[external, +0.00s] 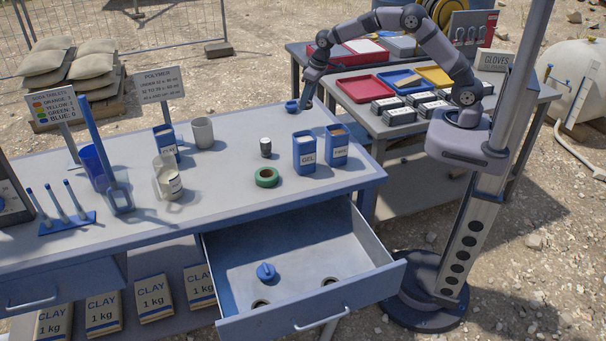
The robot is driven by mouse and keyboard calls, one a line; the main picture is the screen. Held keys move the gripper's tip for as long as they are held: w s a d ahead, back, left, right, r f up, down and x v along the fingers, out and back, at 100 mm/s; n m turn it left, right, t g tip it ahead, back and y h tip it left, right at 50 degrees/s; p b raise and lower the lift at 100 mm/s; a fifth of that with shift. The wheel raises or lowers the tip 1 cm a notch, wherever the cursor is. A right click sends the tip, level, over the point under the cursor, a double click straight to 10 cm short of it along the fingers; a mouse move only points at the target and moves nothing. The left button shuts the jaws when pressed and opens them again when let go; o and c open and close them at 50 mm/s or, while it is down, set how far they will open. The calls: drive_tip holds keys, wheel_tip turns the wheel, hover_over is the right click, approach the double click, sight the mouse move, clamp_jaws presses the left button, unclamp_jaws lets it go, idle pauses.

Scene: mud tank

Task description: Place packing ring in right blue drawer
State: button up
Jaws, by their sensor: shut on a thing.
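My gripper (303,103) is at the far back edge of the blue-framed workbench, pointing down. It is shut on a small blue round piece (291,106), apparently at or just above the bench top. I cannot tell whether this piece is the packing ring. A green ring (267,177) lies flat on the bench, left of the blue tins. The right blue drawer (352,244) is pulled open at the front. Inside it are a blue knobbed piece (266,272) and two small dark round shapes (330,281), partly hidden by the front wall.
A GEL tin (304,153) and another blue tin (337,146) stand between my gripper and the drawer. The left drawer (60,290) is closed.

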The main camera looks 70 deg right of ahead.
sight(310, 264)
drive_tip(key=shift+a, duration=0.1)
